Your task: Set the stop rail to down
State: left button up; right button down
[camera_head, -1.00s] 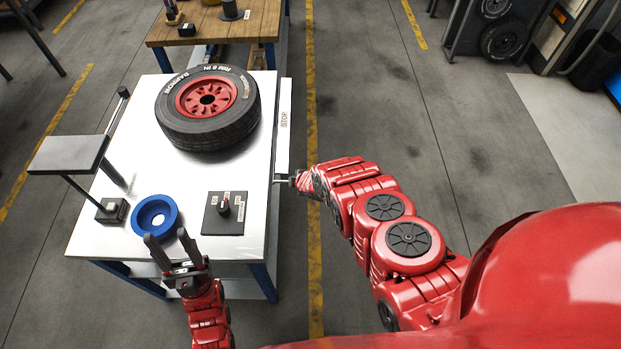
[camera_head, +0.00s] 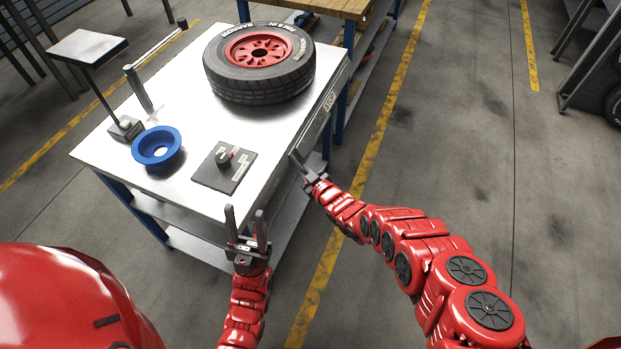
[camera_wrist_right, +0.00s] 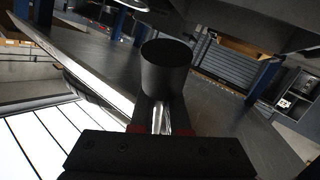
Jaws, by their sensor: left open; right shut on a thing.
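The stop rail (camera_head: 328,102), marked STOP, runs along the right edge of the metal-topped table (camera_head: 185,195). It shows as a narrow grey band close against the edge; its exact angle is hard to tell. My right gripper (camera_head: 297,160) is beside the near part of this edge. In the right wrist view it is shut on a dark round handle (camera_wrist_right: 165,70), and a long pale edge runs off to the left. Whether the handle joins the rail is hidden. My left gripper (camera_head: 246,222) is open and empty, in front of the table's near corner.
A tyre on a red rim (camera_head: 258,65) lies on the table's far part.

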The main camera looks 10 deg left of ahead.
jog(key=a+m+t+y+b, duration=0.1)
jog(key=b, duration=0.3)
jog(key=a+m+t+y+b, duration=0.2)
jog(key=b, duration=0.3)
jog(key=shift+w+a, duration=0.2)
jog(key=shift+w, duration=0.15)
jog(key=c, duration=0.9)
grip_release()
jog(key=shift+a, duration=0.1)
